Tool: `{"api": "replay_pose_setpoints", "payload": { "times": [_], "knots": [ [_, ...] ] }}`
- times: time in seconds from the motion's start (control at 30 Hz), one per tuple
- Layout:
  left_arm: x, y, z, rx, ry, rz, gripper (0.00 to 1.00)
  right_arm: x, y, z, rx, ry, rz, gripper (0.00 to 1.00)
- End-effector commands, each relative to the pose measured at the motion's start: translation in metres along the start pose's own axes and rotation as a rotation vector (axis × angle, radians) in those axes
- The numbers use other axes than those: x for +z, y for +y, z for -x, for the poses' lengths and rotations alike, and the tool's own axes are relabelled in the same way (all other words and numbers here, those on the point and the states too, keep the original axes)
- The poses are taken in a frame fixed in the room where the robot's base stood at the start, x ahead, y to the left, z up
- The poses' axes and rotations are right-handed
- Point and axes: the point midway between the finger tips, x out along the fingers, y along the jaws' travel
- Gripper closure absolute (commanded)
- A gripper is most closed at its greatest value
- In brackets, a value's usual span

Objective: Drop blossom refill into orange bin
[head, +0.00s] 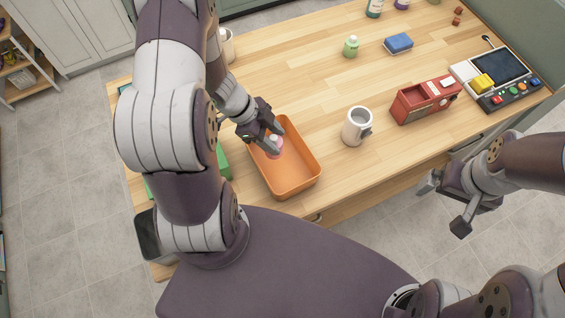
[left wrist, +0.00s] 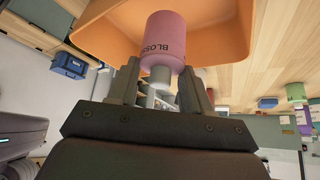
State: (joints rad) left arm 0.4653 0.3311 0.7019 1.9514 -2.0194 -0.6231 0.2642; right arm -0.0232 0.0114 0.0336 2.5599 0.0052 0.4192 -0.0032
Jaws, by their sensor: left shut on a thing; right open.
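The blossom refill is a pink bottle (head: 275,146) with a pale cap. It also shows in the left wrist view (left wrist: 166,38), with dark letters starting "BLOSS" on its side. My left gripper (head: 270,137) is shut on its cap end and holds it over the orange bin (head: 299,186). The bin is an open tray on the wooden table; it also shows in the left wrist view (left wrist: 110,35). I cannot tell whether the bottle touches the bin floor. My right gripper (head: 446,206) is open and empty, off the table's front edge at the right.
A white mug (head: 357,127) stands right of the bin, with a red toaster-like box (head: 425,98) beyond it. A green container (head: 223,162), partly hidden by my left arm, is left of the bin.

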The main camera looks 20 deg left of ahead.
Motion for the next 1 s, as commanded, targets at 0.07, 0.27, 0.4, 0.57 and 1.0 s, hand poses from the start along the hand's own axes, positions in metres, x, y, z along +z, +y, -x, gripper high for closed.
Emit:
{"api": "replay_pose_setpoints", "payload": {
  "times": [0.07,0.27,0.4,0.57,1.0],
  "knots": [
    [0.003,0.000,-0.005,0.000,0.000,-0.001,0.82,0.001,0.000,-0.007,0.000,0.001,0.000,0.00],
    [0.002,0.000,-0.003,0.000,0.000,0.000,0.82,0.000,0.000,-0.004,0.000,0.001,0.000,0.00],
    [0.002,0.000,-0.003,0.000,0.000,0.000,0.21,0.000,0.000,-0.004,0.000,0.001,0.000,0.00],
    [0.002,0.000,-0.003,0.000,0.000,0.000,0.21,0.000,0.000,-0.004,0.000,0.001,0.000,0.00],
    [0.002,-0.002,0.074,-0.005,-0.001,0.001,0.21,-0.001,0.000,0.007,0.000,0.001,0.000,0.00]
  ]
}}
